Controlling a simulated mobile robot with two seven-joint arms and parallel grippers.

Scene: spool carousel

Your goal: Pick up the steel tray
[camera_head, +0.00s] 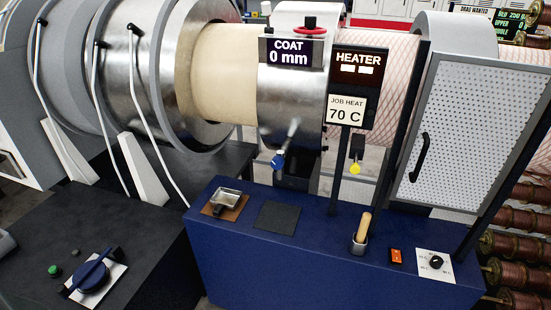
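The steel tray (227,198) is a small, shallow metal pan. It sits on a brown pad (238,210) near the left end of the blue bench top (318,225). A dark lump shows at the tray's front corner; I cannot tell if it is the handle. Neither of my grippers is in view, and nothing is touching the tray.
A dark square pad (277,217) lies right of the tray. A wooden-handled tool (364,226) stands in a metal cup. A post carries the heater sign (358,75). A blue-handled tap (278,160) hangs behind the bench. A perforated guard (470,130) stands at right.

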